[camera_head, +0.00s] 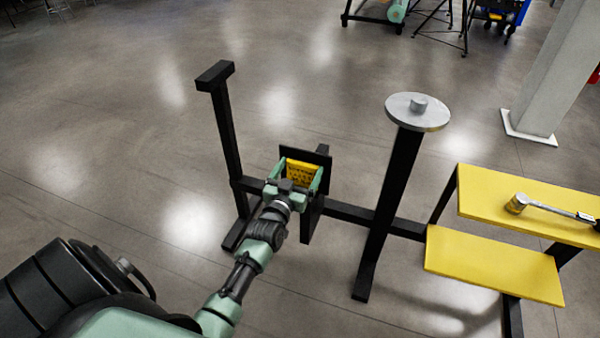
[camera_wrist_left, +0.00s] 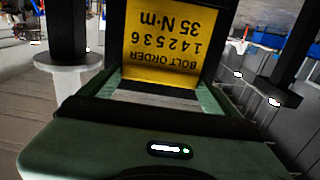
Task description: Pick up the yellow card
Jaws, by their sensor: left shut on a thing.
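The yellow card (camera_head: 301,172) is at a small black holder (camera_head: 318,158) on the stand's low crossbar. In the left wrist view the card (camera_wrist_left: 160,45) carries black upside-down print reading "BOLT ORDER 142536 35 N·m". My left gripper (camera_head: 300,181) reaches in from the left, with one green finger on each side of the card, and is shut on it. The card's lower edge is partly hidden behind the gripper. In the wrist view the fingertips are hidden. I cannot tell whether the card touches the holder. My right gripper is not in view.
A black post (camera_head: 226,130) rises left of the holder. Another post (camera_head: 391,190) with a round grey disc (camera_head: 418,112) stands to the right. Two yellow shelves (camera_head: 490,264) are at the far right, the upper bearing a wrench-like tool (camera_head: 545,206). Open floor lies behind.

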